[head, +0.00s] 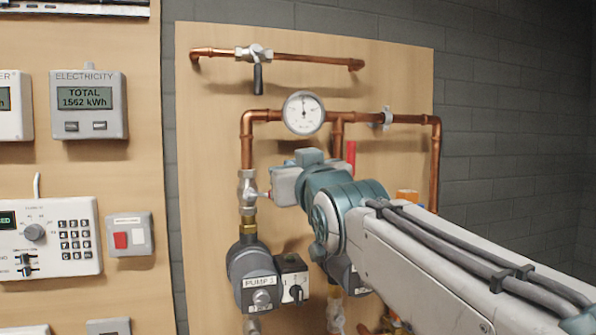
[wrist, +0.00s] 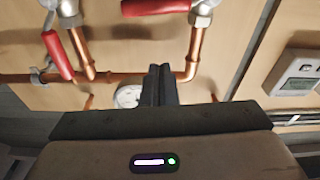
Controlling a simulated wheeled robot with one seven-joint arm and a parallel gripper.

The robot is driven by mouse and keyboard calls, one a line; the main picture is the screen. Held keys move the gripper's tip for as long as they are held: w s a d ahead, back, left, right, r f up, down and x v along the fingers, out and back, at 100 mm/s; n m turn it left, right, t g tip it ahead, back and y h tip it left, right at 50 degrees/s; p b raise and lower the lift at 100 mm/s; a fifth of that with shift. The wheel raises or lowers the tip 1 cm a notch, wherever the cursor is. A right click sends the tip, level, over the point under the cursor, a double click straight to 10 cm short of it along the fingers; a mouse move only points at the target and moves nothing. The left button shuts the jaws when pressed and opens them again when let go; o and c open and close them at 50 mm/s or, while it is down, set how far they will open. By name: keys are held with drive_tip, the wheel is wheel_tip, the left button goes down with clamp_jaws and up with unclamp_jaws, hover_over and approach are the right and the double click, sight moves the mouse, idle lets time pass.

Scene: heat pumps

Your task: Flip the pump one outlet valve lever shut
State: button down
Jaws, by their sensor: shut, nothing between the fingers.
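The pump one unit (head: 255,275) is low on the wooden board. Its outlet valve (head: 248,188) sits on the copper pipe above it. In the wrist view, which is upside down, this valve (wrist: 205,10) is at the top. Its red lever (wrist: 155,7) lies sideways, across the pipe. In the head view only a bit of red shows beside the valve; my arm hides the rest. My gripper (wrist: 161,72) is shut and empty, apart from the lever, with its fingers in front of the pipes near the gauge. Its fingertips are hidden in the head view.
A second valve's red lever (head: 351,158) points up along its pipe; it also shows in the wrist view (wrist: 58,55). A pressure gauge (head: 304,113) and copper pipes cross above. A black-handled valve (head: 257,70) is higher up. Control boxes (head: 88,105) stand left.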

drive_tip(key=w+f, duration=0.1)
drive_tip(key=w+f+p, duration=0.1)
drive_tip(key=w, duration=0.1)
drive_tip(key=w+f+p, duration=0.1)
drive_tip(key=shift+w+a+f, duration=0.15)
drive_tip(key=shift+w+a, duration=0.1)
drive_tip(key=shift+a, duration=0.15)
drive_tip(key=shift+f, duration=0.1)
